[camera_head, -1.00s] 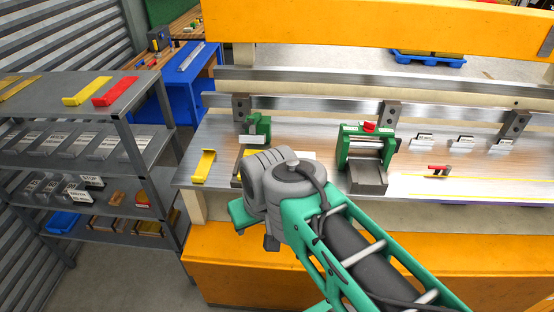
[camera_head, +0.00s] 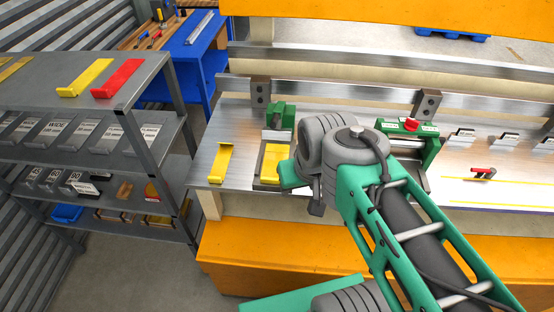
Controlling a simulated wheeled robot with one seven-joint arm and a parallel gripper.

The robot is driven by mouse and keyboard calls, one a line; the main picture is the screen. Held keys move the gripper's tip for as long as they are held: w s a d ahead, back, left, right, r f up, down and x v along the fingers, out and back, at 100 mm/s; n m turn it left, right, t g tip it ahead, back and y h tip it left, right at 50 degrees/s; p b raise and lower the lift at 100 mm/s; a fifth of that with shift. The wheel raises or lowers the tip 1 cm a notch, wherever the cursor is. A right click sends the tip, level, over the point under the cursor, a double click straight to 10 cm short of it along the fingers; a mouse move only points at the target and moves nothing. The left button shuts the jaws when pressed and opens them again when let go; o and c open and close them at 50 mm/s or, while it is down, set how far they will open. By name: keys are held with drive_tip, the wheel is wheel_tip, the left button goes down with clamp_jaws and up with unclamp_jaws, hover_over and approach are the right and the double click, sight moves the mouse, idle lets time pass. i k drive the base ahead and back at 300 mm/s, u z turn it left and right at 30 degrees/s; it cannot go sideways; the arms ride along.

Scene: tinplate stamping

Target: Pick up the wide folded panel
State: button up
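A yellow folded panel (camera_head: 222,163) lies at the left end of the metal bench, a narrow strip with an upturned lip. A wider yellow piece (camera_head: 273,163) lies beside it in a dark tray, in front of a green block. I cannot tell for sure which is the wide folded panel. A yellow folded piece (camera_head: 86,77) and a red folded piece (camera_head: 119,77) lie on the shelf top. My grey wrist hangs over the bench just right of the tray. My gripper's fingers are hidden.
A green machine with a red knob (camera_head: 411,124) stands right of my wrist, partly covered by it. A red-handled tool (camera_head: 482,174) lies further right. The grey shelf unit (camera_head: 150,77) stands left of the bench (camera_head: 207,171). A blue table (camera_head: 196,55) is behind.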

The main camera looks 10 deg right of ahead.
sight(269, 174)
drive_tip(key=k, duration=0.5)
drive_tip(key=u, duration=2)
drive_tip(key=i, duration=1.4)
drive_tip(key=z, duration=2.1)
